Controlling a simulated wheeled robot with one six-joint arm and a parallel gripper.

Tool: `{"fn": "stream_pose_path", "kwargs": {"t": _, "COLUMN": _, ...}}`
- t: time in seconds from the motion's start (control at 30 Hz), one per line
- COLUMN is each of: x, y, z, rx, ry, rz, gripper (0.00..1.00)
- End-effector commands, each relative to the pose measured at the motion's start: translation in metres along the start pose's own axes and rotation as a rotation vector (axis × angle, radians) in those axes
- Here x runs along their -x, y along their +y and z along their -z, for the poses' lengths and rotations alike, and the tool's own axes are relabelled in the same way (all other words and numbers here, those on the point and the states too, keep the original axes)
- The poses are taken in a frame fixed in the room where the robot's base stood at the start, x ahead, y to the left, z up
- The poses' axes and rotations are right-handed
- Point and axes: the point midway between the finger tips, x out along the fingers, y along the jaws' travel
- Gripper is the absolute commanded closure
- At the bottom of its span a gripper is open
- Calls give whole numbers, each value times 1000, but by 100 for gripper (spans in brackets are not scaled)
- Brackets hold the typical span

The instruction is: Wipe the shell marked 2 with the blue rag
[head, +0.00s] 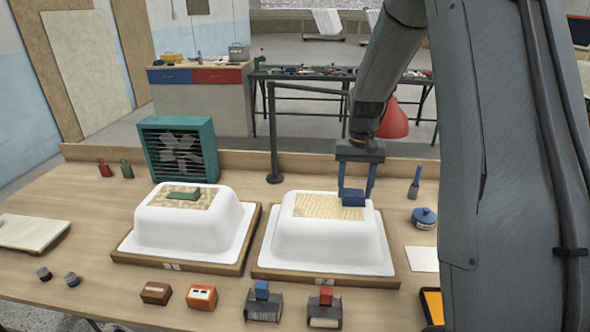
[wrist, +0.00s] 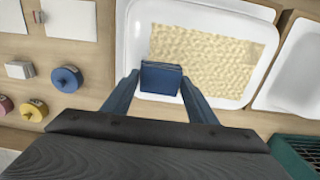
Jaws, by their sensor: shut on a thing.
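The shell marked 2 (head: 320,244) is a white upturned tub on a wooden base at the middle of the bench, with its label on the front edge. A pale yellow mottled patch (head: 322,207) covers much of its top and also shows in the wrist view (wrist: 215,55). My gripper (head: 356,190) is shut on the blue rag (head: 353,198), a folded block. In the wrist view the rag (wrist: 160,78) overlaps the patch's edge near one corner. I cannot tell whether it touches the shell.
Another white shell (head: 185,235) stands to the left, with a green block (head: 183,193) on its patch. A teal fan heater (head: 178,148) is behind it. Small blocks and stamps line the front.

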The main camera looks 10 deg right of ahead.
Motion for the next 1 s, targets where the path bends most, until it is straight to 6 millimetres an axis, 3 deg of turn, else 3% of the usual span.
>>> {"fn": "stream_pose_path", "kwargs": {"t": 0.33, "x": 0, "y": 22, "z": 7, "rx": 12, "ry": -1, "rz": 0, "gripper": 68}}
{"fn": "stream_pose_path", "kwargs": {"t": 0.4, "x": 5, "y": 21, "z": 6, "rx": 14, "ry": -1, "rz": 0, "gripper": 68}}
{"fn": "stream_pose_path", "kwargs": {"t": 0.47, "x": 24, "y": 21, "z": 7, "rx": 13, "ry": 5, "rz": 0, "gripper": 68}}
{"fn": "stream_pose_path", "kwargs": {"t": 1.0, "x": 70, "y": 19, "z": 6, "rx": 16, "ry": 0, "rz": 0, "gripper": 68}}
